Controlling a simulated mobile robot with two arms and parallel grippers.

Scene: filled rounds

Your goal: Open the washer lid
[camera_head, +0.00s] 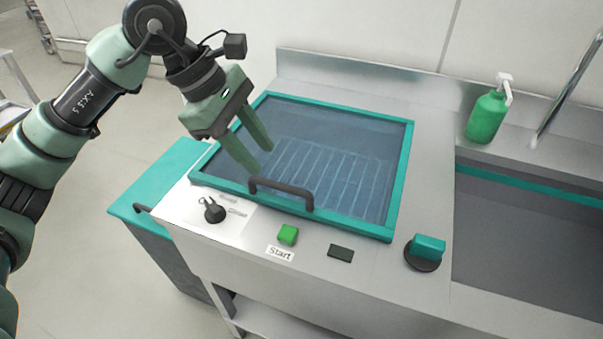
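The washer lid (402,178) is a clear panel in a teal frame, lying flat and closed on the steel counter. A wire rack shows through it. Its dark handle (281,188) is a bar at the front edge of the lid. My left gripper (263,160) is open and empty above the left part of the lid, fingers pointing down. Its fingertips appear just behind and left of the handle, apart from it; the exact height is hard to tell. My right gripper is not in view.
In front of the lid are a black knob (214,212), a green Start button (288,235), a dark display (340,253) and a teal knob (427,249). A green soap bottle (486,117) and a faucet (566,88) stand by the sink (525,240) at right.

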